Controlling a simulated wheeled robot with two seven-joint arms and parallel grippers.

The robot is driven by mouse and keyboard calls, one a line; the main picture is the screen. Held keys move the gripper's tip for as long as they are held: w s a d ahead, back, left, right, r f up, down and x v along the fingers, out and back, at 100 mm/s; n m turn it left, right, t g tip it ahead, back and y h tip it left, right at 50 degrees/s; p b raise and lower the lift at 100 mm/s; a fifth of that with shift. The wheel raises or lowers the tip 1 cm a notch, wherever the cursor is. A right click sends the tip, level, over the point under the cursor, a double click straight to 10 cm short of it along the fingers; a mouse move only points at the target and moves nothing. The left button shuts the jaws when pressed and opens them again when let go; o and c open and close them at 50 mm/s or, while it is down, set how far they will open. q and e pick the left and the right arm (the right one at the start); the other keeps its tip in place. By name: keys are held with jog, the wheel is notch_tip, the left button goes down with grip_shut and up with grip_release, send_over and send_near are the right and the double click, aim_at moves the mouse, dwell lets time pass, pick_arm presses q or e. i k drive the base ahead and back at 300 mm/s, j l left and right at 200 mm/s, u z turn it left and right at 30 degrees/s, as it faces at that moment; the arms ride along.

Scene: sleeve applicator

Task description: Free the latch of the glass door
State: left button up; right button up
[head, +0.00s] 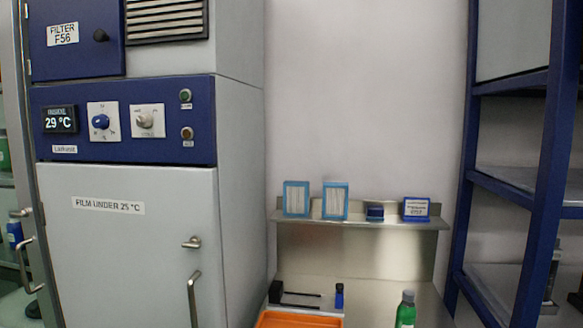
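At the left edge of the head view stands a glass door (10,185), only partly in frame, with bottles showing behind it. A small metal latch (20,213) sits on it near its right frame, above a curved metal bar handle (24,265). The door appears closed; whether the latch is engaged is too small to tell. Neither of my grippers is in view.
A grey cabinet with a solid door (110,250), its own latch (192,242) and bar handle (193,298) stands beside the glass door. Right of it are a steel shelf (365,222) with small boxes, an orange tray (295,320), a green bottle (406,310) and a blue rack (540,190).

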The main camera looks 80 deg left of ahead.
aim_at(24, 213)
jog(key=u, duration=4.3)
